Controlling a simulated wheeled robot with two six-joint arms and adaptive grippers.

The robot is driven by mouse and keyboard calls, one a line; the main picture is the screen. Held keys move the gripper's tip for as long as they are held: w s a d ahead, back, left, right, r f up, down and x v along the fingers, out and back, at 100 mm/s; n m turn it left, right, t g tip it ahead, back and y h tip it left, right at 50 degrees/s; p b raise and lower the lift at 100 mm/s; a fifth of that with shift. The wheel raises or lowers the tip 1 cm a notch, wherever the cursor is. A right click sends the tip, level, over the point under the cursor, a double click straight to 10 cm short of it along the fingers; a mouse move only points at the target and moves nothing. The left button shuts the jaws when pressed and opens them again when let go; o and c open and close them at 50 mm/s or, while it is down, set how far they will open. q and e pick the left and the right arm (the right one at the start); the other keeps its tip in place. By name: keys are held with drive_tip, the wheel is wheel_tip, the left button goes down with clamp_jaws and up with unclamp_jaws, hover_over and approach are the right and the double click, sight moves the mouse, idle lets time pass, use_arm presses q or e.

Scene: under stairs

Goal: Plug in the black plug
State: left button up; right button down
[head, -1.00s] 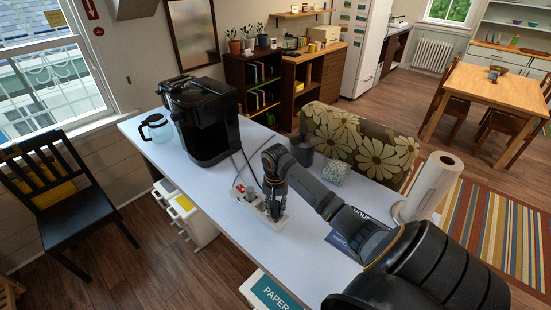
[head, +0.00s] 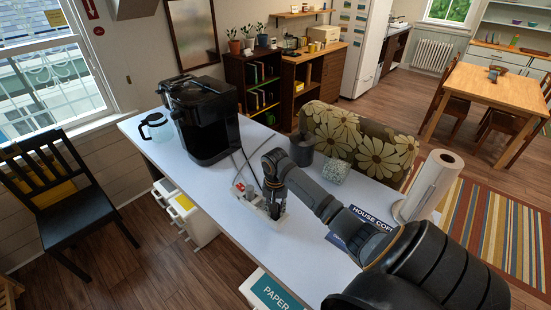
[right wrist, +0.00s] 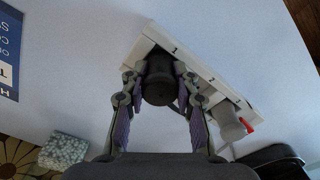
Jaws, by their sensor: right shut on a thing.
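The black plug (right wrist: 158,82) is between the fingers of my right gripper (right wrist: 158,76), which is shut on it. The white power strip (right wrist: 193,62) lies on the table, and the plug is over its end marked 1; I cannot tell whether it is in the socket. A light grey plug (right wrist: 230,124) sits farther along the strip beside a red part. In the head view my right gripper (head: 275,207) points down at the near right end of the strip (head: 249,202) and hides the black plug. My left gripper is not in view.
A black coffee machine (head: 205,120) and glass pot (head: 158,128) stand at the table's far left. A dark cup (head: 302,150), patterned block (head: 336,171), paper towel roll (head: 430,187) and blue House Coffee item (head: 345,240) lie right of the strip. Cables run behind it.

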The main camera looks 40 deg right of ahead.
drive_tip(key=shift+s+f, duration=0.15)
drive_tip(key=shift+f, duration=0.05)
drive_tip(key=c, duration=1)
unclamp_jaws()
drive_tip(key=shift+f, duration=0.15)
drive_tip(key=shift+o, duration=0.3)
drive_tip(key=shift+o, duration=0.4)
drive_tip(key=o, duration=0.4)
drive_tip(key=shift+r, duration=0.25)
wheel_tip(320, 180, up, 6)
drive_tip(key=p, duration=0.8)
drive_tip(key=shift+p, duration=0.35)
drive_tip(key=shift+f, duration=0.1)
